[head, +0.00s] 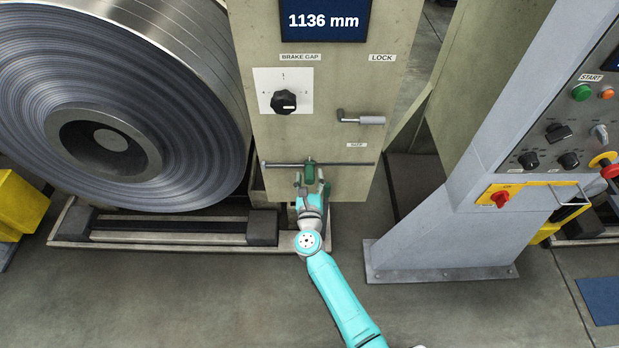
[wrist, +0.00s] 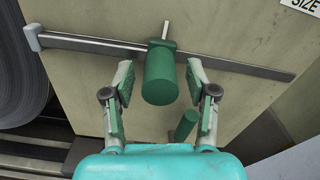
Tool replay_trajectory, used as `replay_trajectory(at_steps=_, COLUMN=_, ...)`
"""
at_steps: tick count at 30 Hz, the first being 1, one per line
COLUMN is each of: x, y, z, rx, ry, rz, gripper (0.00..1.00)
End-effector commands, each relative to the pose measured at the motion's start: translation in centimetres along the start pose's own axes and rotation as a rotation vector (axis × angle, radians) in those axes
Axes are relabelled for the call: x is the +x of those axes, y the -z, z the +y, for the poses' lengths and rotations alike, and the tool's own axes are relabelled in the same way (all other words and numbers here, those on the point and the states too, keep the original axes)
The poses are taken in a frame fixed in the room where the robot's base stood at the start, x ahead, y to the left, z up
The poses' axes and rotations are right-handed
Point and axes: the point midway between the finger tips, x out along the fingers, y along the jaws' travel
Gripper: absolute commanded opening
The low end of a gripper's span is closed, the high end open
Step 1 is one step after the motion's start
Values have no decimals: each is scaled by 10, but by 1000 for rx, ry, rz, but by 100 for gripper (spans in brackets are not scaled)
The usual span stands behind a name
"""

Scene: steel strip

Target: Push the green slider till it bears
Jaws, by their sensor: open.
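The green slider (wrist: 163,75) sits on a horizontal steel rail (wrist: 100,44) on the front of the beige panel. In the wrist view it is a dark green cylinder, with a light pin rising above the rail. My gripper (wrist: 160,80) is open, with one finger to each side of the slider and a visible gap on both sides. In the head view my gripper (head: 312,184) is at the rail, just below the slider (head: 310,170), and partly hides it. A second, smaller green cylinder (wrist: 187,124) shows lower, near the right finger; I cannot tell what it is.
A large steel coil (head: 200,60) stands left of the panel. The panel bears a display reading 1136 mm (head: 324,20), a BRAKE GAP knob (head: 284,101) and a LOCK handle (head: 362,118).

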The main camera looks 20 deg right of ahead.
Motion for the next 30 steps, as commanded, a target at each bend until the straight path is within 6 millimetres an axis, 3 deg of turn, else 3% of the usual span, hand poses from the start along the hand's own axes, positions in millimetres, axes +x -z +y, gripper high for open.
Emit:
replay_trajectory(at_steps=5, x=0, y=0, z=0, rx=0, ry=0, rz=0, gripper=57)
replay_trajectory(at_steps=12, x=0, y=0, z=0, rx=-1, ry=0, rz=0, gripper=0)
replay_trajectory(at_steps=20, x=0, y=-2, z=6, rx=0, ry=-2, rz=-1, gripper=0)
replay_trajectory(at_steps=30, x=0, y=-15, z=63, rx=-1, ry=-3, rz=-2, gripper=0)
